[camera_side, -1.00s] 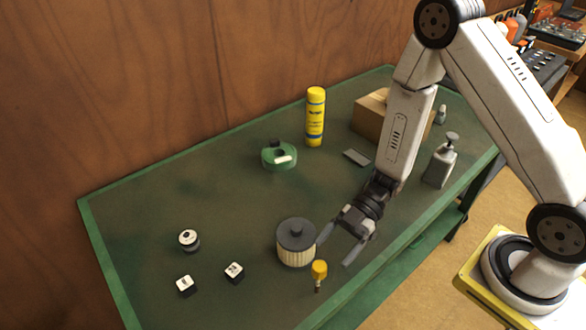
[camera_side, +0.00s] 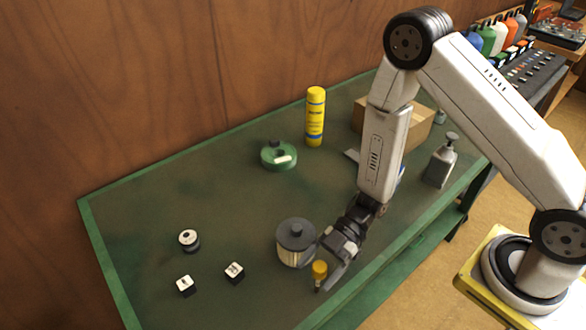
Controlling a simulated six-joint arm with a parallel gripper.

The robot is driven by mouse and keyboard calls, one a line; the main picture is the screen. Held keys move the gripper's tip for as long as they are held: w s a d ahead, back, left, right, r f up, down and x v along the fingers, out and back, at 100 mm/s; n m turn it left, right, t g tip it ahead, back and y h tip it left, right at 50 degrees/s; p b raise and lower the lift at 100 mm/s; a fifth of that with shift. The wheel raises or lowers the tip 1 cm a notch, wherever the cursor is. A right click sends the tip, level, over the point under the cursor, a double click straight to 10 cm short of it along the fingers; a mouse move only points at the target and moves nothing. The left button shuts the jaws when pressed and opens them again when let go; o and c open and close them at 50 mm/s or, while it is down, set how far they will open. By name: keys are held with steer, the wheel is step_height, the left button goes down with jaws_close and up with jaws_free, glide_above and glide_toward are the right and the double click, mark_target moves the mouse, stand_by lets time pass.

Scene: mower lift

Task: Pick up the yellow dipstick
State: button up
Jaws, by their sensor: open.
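The yellow dipstick (camera_side: 319,270) stands upright near the front edge of the green table, its yellow cap on top and a short dark stem below. My gripper (camera_side: 327,262) is open and low over the table, right at the dipstick. One finger shows just right of the cap; the other is near the filter canister, behind the dipstick. I cannot tell whether either finger touches the dipstick.
A pale filter canister with a dark lid (camera_side: 296,243) stands close behind and left of the dipstick. Small black-and-white pieces (camera_side: 234,272) lie at left. A green round container (camera_side: 278,156), yellow spray can (camera_side: 315,117), cardboard box (camera_side: 416,127) and grey bottle (camera_side: 440,161) stand farther back.

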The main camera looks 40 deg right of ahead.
steer(key=shift+a+f, duration=0.25)
steer(key=shift+a, duration=0.35)
jaws_close()
